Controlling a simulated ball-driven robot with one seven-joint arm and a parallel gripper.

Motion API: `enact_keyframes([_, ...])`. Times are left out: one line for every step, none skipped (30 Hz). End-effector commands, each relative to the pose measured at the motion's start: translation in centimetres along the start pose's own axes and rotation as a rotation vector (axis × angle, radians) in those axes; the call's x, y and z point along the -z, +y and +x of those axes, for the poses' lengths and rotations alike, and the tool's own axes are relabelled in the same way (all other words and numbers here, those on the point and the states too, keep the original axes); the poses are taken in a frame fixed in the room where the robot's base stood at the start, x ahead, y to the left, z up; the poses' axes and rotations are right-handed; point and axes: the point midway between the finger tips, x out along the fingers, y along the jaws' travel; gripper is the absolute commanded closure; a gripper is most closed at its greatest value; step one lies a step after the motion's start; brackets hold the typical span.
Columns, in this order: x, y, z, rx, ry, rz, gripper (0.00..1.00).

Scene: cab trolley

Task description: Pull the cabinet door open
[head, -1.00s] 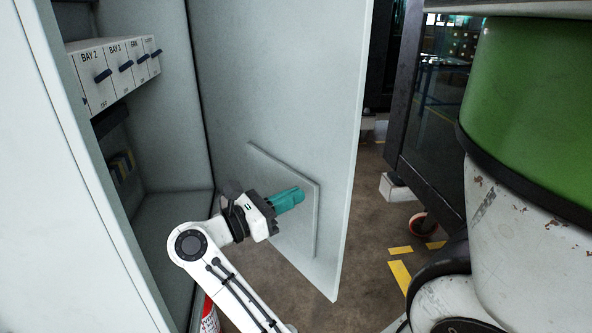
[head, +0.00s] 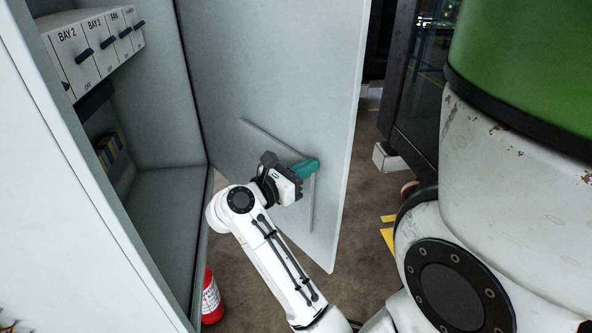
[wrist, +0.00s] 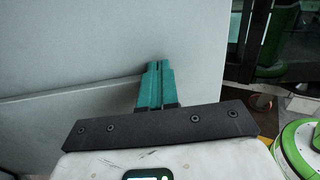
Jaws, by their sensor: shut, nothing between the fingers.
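The cabinet door (head: 265,75) is a pale grey-green panel standing swung open, its inner face toward me, with a raised flat plate low on it. The cabinet (head: 90,210) is on the left with its interior in view. My gripper (head: 312,168) has teal fingers and is at the inner face of the door, near the plate and the free edge. In the wrist view the fingers (wrist: 156,75) are together, with the door surface (wrist: 75,45) right behind them. I cannot tell whether the tips touch it. The door's handle is not visible.
Inside the cabinet is a row of switches (head: 95,45) labelled BAY 2, BAY 3 and FAN. A red extinguisher (head: 212,298) stands on the floor below the cabinet. A dark glass-sided cabinet (head: 425,100) stands beyond the door's free edge. Brown floor shows between.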

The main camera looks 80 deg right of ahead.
Motion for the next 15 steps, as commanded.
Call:
enact_keyframes([-0.02, -0.02, 0.22, 0.001, 0.0, 0.0, 1.0])
enact_keyframes([-0.01, -0.02, 0.3, 0.001, 0.0, 0.0, 1.0])
enact_keyframes([0.01, -0.02, 0.35, 0.001, 0.0, 0.0, 1.0])
enact_keyframes([0.02, -0.02, 0.37, 0.001, 0.0, 0.0, 1.0])
enact_keyframes([0.02, -0.02, 0.38, 0.001, 0.0, 0.0, 1.0])
enact_keyframes([0.03, -0.01, 0.37, 0.0, 0.0, 0.0, 1.0])
enact_keyframes([0.03, -0.01, 0.36, 0.0, 0.0, 0.0, 1.0])
enact_keyframes([0.03, -0.01, 0.36, 0.0, 0.0, 0.0, 1.0])
enact_keyframes([0.03, -0.01, 0.35, 0.0, 0.0, 0.0, 1.0])
enact_keyframes([0.03, -0.01, 0.35, 0.0, 0.0, 0.0, 1.0])
enact_keyframes([0.03, -0.01, 0.35, 0.001, 0.0, 0.0, 1.0])
enact_keyframes([0.04, -0.02, 0.39, 0.001, 0.0, 0.0, 1.0])
enact_keyframes([0.04, -0.03, 0.46, 0.001, 0.0, 0.0, 1.0])
enact_keyframes([0.05, -0.04, 0.58, 0.002, 0.0, 0.0, 1.0])
enact_keyframes([0.07, -0.07, 0.81, 0.002, 0.0, 0.0, 1.0])
